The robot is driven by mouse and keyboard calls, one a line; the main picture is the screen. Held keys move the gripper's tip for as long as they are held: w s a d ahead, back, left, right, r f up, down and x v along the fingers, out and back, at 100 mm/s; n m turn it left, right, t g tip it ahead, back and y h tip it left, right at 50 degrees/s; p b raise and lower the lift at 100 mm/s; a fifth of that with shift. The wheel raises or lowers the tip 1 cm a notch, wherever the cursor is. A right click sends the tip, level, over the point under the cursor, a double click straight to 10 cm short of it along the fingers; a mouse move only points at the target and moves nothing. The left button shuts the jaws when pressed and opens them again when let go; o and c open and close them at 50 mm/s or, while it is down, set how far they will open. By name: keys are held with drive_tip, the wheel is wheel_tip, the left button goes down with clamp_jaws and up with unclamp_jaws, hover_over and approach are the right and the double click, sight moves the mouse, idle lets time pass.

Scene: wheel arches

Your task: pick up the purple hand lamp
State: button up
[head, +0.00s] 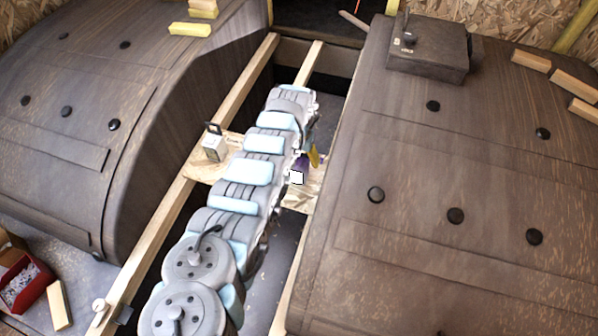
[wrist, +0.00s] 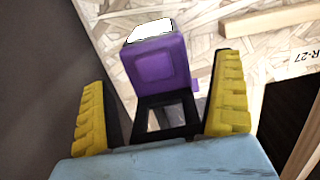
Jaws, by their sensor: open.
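The purple hand lamp (wrist: 158,66) stands on a chipboard panel (wrist: 205,18) in the wrist view, with a white face on top and a black frame-like handle toward me. My gripper (wrist: 160,72) is open, with one yellow finger pad on each side of the lamp. Gaps show between the pads and the purple body. In the head view the lamp (head: 301,163) is a small purple patch with a white face, mostly hidden by my arm. One yellow finger of my gripper (head: 314,156) shows beside it.
Large brown wheel arches rise on the left (head: 150,75) and right (head: 400,150). A small light box with a dark handle (head: 213,146) stands left of my arm. Wooden beams (head: 160,240) edge the gap. A red bin (head: 22,282) lies lower left.

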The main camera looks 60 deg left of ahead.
sight(298, 164)
drive_tip(key=shift+d+f, duration=0.1)
drive_tip(key=shift+f, duration=0.75)
drive_tip(key=c, duration=1.3)
drive_tip(key=shift+r, duration=0.1)
drive_tip(key=shift+c, duration=0.3)
wheel_tip(298, 164, up, 4)
drive_tip(key=shift+s+f+p, duration=0.15)
drive_tip(key=shift+f+p, duration=0.05)
drive_tip(key=shift+p, duration=1)
drive_tip(key=shift+s+d+r+p, duration=0.5)
drive_tip(key=shift+d+r+p, duration=0.2)
drive_tip(key=shift+p, duration=0.5)
drive_tip(key=shift+r, duration=0.3)
drive_tip(key=s+d+r+p, duration=0.7)
drive_tip(key=s+d+p, duration=0.1)
drive_tip(key=d+p, duration=0.1)
drive_tip(key=shift+r+p, duration=0.15)
drive_tip(key=shift+p, duration=0.25)
